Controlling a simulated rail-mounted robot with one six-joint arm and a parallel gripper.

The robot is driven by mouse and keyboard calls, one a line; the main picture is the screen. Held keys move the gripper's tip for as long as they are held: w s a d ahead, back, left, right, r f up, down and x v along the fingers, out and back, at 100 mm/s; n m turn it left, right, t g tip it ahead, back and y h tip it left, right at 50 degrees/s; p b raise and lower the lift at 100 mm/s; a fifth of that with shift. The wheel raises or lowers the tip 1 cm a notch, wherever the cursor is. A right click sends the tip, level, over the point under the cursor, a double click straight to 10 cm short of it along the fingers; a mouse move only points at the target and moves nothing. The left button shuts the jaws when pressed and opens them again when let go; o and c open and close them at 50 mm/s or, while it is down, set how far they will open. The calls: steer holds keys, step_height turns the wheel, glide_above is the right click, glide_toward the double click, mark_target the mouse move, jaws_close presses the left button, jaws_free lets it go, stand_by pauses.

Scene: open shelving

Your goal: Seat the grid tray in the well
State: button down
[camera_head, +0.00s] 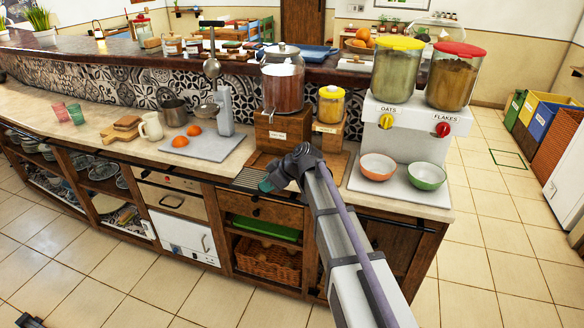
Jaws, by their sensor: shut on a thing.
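The dark slatted grid tray (245,180) shows at the counter's front edge, below the wooden dispenser stand. My gripper (268,186) is at the tray's right side and is shut on it; the fingers are small and partly covered by my wrist. The tray's right part is hidden behind the gripper. The well cannot be made out; the wooden base (258,160) of the stand lies just behind the tray. I cannot tell whether the tray touches the base or is held above it.
A glass dispenser (283,85) stands on the wooden block behind my gripper, with a yellow-lidded jar (331,104) beside it. To the right are the cereal dispenser (400,130) and two bowls (378,167). A grey board (200,146) with oranges lies to the left.

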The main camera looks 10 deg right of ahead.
steer(key=shift+w+a, duration=0.1)
steer(key=shift+w, duration=0.25)
steer(key=w+d, duration=0.2)
steer(key=w, duration=0.2)
steer(key=w+d, duration=0.3)
steer(key=w, duration=0.2)
steer(key=w+d, duration=0.3)
steer(key=w, duration=0.2)
steer(key=shift+w, duration=0.15)
steer(key=shift+w+d, duration=0.3)
steer(key=shift+w, duration=0.2)
step_height(320, 180, down, 4)
steer(key=b, duration=0.4)
steer(key=shift+r, duration=0.25)
steer(key=shift+f, duration=0.2)
steer(key=c, duration=1.1)
jaws_free()
steer(key=shift+r, duration=0.15)
